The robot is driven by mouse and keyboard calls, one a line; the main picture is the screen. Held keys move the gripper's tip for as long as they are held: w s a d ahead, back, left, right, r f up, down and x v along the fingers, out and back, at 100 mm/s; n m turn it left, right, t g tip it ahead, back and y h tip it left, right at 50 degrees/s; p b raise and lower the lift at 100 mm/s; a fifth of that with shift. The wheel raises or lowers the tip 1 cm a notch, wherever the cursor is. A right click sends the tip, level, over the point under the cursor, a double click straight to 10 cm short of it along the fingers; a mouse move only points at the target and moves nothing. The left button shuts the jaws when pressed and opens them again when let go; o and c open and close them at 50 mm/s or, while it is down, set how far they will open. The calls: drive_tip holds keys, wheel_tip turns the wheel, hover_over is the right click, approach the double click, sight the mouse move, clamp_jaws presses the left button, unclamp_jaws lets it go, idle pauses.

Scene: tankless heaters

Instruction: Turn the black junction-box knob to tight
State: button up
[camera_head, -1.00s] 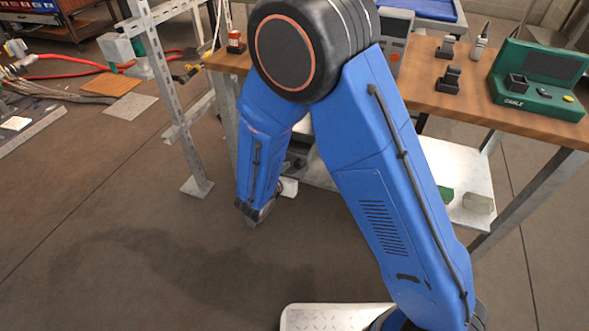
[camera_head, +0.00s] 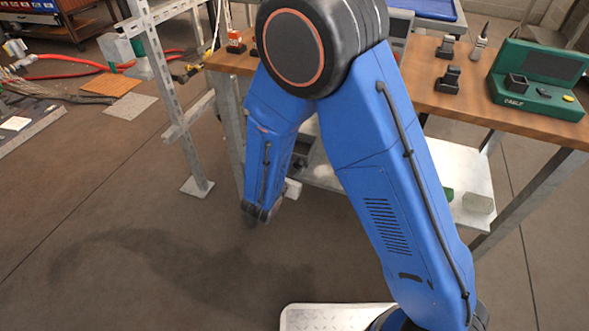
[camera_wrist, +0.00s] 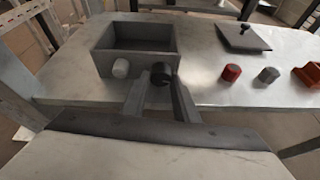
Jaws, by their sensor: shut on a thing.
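The black knob (camera_wrist: 160,79) is on the right part of the front wall of the open grey junction box (camera_wrist: 108,61), in the wrist view. My gripper (camera_wrist: 161,83) is shut on the black knob, with one finger on either side of it. A white knob (camera_wrist: 121,68) is on the same front wall, to the left and apart from my fingers. In the head view my arm hides the knobs, and the knob's turn angle cannot be read.
The box stands on a pale shelf (camera_wrist: 215,88). To its right are a grey lid with a black handle (camera_wrist: 244,38), a red knob (camera_wrist: 231,73), a grey knob (camera_wrist: 268,75) and an orange part (camera_wrist: 308,74). A wooden bench top (camera_head: 430,95) lies above the shelf.

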drive_tip(key=shift+m, duration=0.3)
drive_tip(key=o, duration=1.1)
drive_tip(key=shift+c, duration=0.2)
drive_tip(key=shift+s, duration=0.1)
drive_tip(key=v, duration=1.7)
drive_tip(key=shift+s+d, duration=0.15)
drive_tip(key=shift+d, duration=0.05)
drive_tip(key=shift+r, duration=0.15)
